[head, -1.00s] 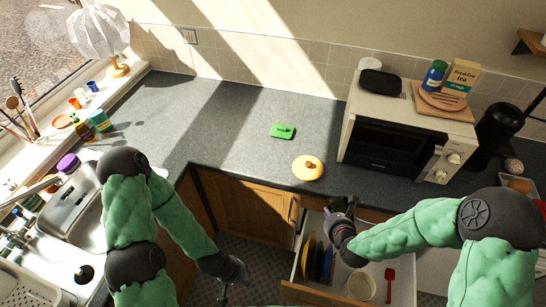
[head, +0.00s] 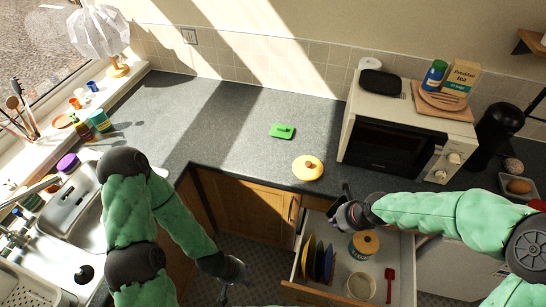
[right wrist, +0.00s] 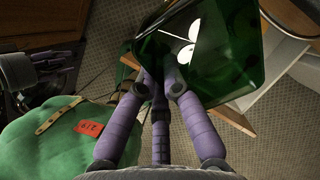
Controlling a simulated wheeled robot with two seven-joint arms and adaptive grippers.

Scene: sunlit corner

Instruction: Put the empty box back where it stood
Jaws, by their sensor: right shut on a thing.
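My right gripper (head: 346,214) is over the back of the open drawer, close to the counter's front edge. In the right wrist view its purple fingers (right wrist: 165,88) are closed on the edge of a dark green, glossy, box-like thing (right wrist: 240,75). White shapes show on it or through it. I cannot tell whether it is empty. In the head view this thing is mostly hidden by the gripper. My left gripper (head: 230,280) hangs low before the cupboards, holding nothing that I can see; its fingers are too small and dark to read.
The drawer (head: 325,297) holds upright coloured plates (head: 318,260), an orange-lidded jar (head: 364,243), a pale bowl (head: 360,286) and a red spatula (head: 389,283). A microwave (head: 395,145) carries a tea box (head: 460,78).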

